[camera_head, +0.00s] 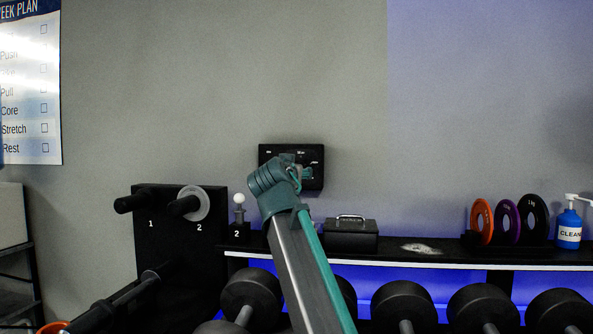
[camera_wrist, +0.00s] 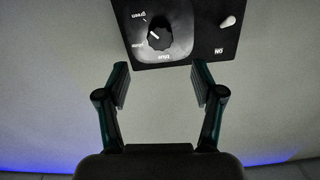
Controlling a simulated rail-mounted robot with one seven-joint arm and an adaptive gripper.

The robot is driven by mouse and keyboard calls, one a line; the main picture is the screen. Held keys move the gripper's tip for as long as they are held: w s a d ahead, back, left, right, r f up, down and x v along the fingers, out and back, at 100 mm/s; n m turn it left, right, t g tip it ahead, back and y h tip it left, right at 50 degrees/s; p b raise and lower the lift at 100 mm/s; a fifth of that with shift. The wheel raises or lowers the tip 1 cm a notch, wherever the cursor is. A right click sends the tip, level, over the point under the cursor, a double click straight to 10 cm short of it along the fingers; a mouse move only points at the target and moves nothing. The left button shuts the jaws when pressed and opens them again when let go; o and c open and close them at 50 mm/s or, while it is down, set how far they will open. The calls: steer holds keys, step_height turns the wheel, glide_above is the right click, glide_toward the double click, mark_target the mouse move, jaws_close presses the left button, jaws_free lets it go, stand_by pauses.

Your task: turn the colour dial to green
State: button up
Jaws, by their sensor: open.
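The colour dial (camera_wrist: 159,37) is a dark round knob on a grey plate on a black wall panel (camera_wrist: 198,50). Small labels surround it; "green" reads at the upper left, and those at the left and bottom are hard to read. The knob's white mark slants toward the upper left; I cannot tell which label it meets. In the head view the panel (camera_head: 311,152) is partly hidden behind my arm. My gripper (camera_wrist: 162,78) is open and empty, its fingertips just below the dial in the wrist view, one to each side. It also shows in the head view (camera_head: 298,172), in front of the panel.
A pale toggle switch (camera_wrist: 228,21) marked "ON" sits right of the dial. Below the panel, a shelf (camera_head: 450,251) holds a black box (camera_head: 350,233), coloured plates (camera_head: 507,219) and a blue pump bottle (camera_head: 569,229). Dumbbells (camera_head: 403,303) stand beneath. The wall around the panel is clear.

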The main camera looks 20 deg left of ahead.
steer(key=shift+s+d, duration=0.15)
steer(key=shift+s, duration=0.55)
steer(key=shift+s+d, duration=0.15)
steer(key=shift+s, duration=0.55)
